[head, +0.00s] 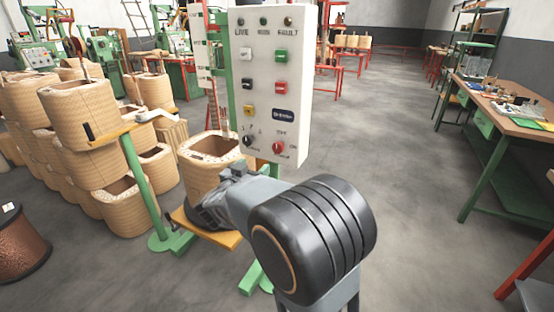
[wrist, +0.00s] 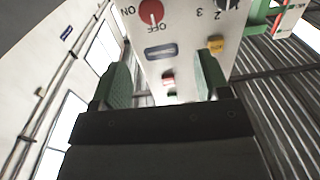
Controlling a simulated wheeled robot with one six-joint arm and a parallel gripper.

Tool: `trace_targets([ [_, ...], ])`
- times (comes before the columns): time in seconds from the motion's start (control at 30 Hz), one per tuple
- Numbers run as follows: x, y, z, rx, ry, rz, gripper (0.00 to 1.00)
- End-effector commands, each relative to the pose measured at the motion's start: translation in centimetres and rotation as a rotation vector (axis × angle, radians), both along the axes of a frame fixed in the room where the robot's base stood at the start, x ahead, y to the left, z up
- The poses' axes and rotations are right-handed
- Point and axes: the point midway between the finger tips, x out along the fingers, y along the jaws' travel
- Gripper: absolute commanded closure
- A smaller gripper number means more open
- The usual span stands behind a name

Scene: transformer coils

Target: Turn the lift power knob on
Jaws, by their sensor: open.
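A white control panel (head: 262,80) hangs in front of me, with lamps on top, coloured buttons and two knobs at the bottom. The red knob (head: 278,147) is at its lower right; in the wrist view the red knob (wrist: 151,12) shows upside down, beside ON and OFF markings. Its pointer setting is hard to read. A black knob (head: 248,141) is to its left. My gripper (wrist: 163,62) is open and empty, its two green-padded fingers apart, with the panel face beyond them. The red knob appears beyond the fingertips, not between them. In the head view my arm hides most of the gripper.
A wooden coil former (head: 205,160) stands on a yellow-topped green stand just behind my gripper. More coil formers (head: 80,105) are stacked at left. A green-legged workbench (head: 520,125) with parts is at right. The grey floor between is clear.

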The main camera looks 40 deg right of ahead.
Motion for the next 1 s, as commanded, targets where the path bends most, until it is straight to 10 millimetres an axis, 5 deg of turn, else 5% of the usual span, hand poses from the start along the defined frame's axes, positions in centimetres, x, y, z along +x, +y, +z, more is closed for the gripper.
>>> trace_targets([
  [0.7,4.7,-10.4,-0.5,-0.016,0.006,-0.052,0.31],
  [1.0,5.9,-12.4,-0.4,-0.015,0.007,-0.049,0.31],
])
